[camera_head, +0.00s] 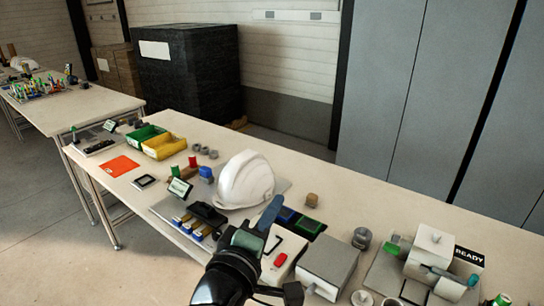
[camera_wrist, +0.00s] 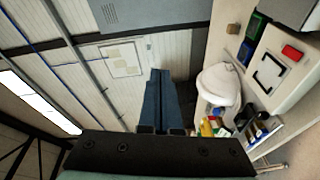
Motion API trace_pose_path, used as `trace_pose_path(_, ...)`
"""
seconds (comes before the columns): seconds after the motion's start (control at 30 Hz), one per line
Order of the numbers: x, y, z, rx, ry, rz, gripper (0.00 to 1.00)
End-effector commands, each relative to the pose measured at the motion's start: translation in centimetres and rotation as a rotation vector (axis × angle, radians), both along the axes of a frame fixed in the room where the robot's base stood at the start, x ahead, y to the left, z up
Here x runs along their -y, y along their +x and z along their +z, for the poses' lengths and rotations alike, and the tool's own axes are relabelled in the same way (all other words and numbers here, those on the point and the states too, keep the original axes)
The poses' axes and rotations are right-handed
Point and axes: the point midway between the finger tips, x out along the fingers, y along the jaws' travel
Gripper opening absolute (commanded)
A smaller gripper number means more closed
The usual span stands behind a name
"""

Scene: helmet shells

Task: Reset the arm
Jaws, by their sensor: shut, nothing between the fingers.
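My gripper (camera_head: 269,215) shows in the head view above the front middle of the long table (camera_head: 349,191), raised and pointing up and away. Its blue fingers are together with nothing between them. They also show closed in the wrist view (camera_wrist: 158,88), against the wall. A white helmet shell (camera_head: 245,180) sits on the table just behind and left of my gripper, apart from it. The helmet also shows in the wrist view (camera_wrist: 218,84), to the right of the fingers. My arm hides part of the table's front edge.
Green (camera_head: 146,137) and yellow (camera_head: 164,146) bins stand at the table's left. A grey box (camera_head: 328,262) and a machine with a READY sign (camera_head: 468,257) stand at the right. Tall grey cabinets (camera_head: 440,90) stand behind. The air around the gripper looks clear.

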Motion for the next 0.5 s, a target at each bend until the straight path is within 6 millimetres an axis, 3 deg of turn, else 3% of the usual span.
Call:
trace_pose_path(0.03, 0.2, 0.0, 4.8, 0.109, 0.127, 0.035, 0.00)
trace_pose_path(0.17, 0.3, -1.4, 14.7, 0.366, 0.442, 0.170, 0.00)
trace_pose_path(0.3, 0.2, -5.0, 24.8, 0.613, 0.729, 0.358, 0.00)
trace_pose_path(0.4, 0.2, -8.5, 30.9, 0.759, 0.897, 0.511, 0.00)
trace_pose_path(0.5, 0.0, -11.9, 35.4, 0.862, 1.021, 0.654, 0.00)
